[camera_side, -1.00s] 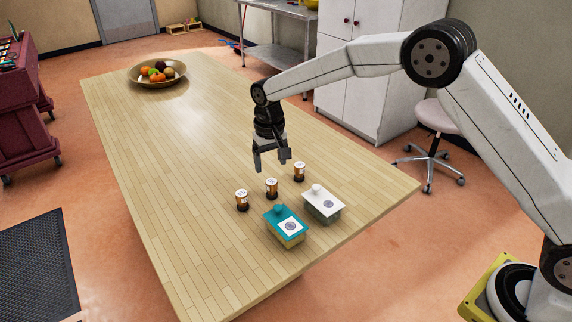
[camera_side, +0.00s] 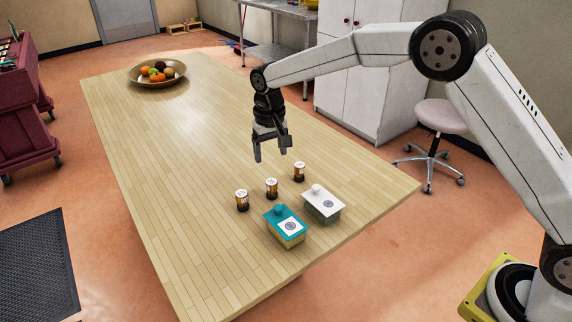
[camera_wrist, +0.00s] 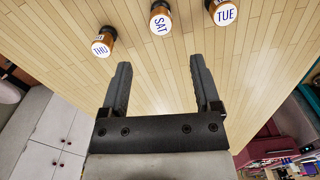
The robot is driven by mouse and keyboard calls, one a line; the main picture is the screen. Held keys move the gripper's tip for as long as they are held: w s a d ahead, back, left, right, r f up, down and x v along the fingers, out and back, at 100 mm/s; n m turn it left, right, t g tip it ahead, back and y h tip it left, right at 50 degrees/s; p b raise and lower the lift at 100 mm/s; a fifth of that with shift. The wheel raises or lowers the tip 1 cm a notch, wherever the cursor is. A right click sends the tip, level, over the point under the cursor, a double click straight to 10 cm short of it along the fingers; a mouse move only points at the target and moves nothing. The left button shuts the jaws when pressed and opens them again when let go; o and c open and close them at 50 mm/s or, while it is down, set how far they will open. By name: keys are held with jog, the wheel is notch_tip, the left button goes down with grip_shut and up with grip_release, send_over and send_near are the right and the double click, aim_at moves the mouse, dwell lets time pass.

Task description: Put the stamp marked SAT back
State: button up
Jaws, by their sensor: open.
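The stamp marked SAT (camera_wrist: 159,22) stands upright in the middle of a row of three in the wrist view. It is the middle brown stamp with a white top (camera_side: 271,188) in the side view. A stamp marked THU (camera_wrist: 102,44) is to its left and one marked TUE (camera_wrist: 222,14) to its right in the wrist view. My gripper (camera_side: 271,153) is open and empty above the table, behind the row in the side view. In the wrist view my gripper (camera_wrist: 160,64) has clear space between its fingers, with SAT beyond the tips.
A box with a teal lid (camera_side: 277,225) and a box with a white lid (camera_side: 323,201) stand in front of the stamps, both lids on. A fruit bowl (camera_side: 134,78) is at the table's far end. The wooden table (camera_side: 180,170) is otherwise clear.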

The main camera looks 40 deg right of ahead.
jog(key=s+d+t, duration=0.1)
jog(key=s+d, duration=0.2)
jog(key=s, duration=0.6)
jog(key=s+d+f+n, duration=0.1)
jog(key=s+d, duration=0.3)
jog(key=s, duration=0.5)
jog(key=s+d+t, duration=0.1)
jog(key=s+d, duration=0.3)
jog(key=s, duration=0.5)
jog(key=shift+s+f+n+t, duration=0.2)
jog(key=shift+f+n+t, duration=0.1)
jog(key=shift+f+n, duration=0.1)
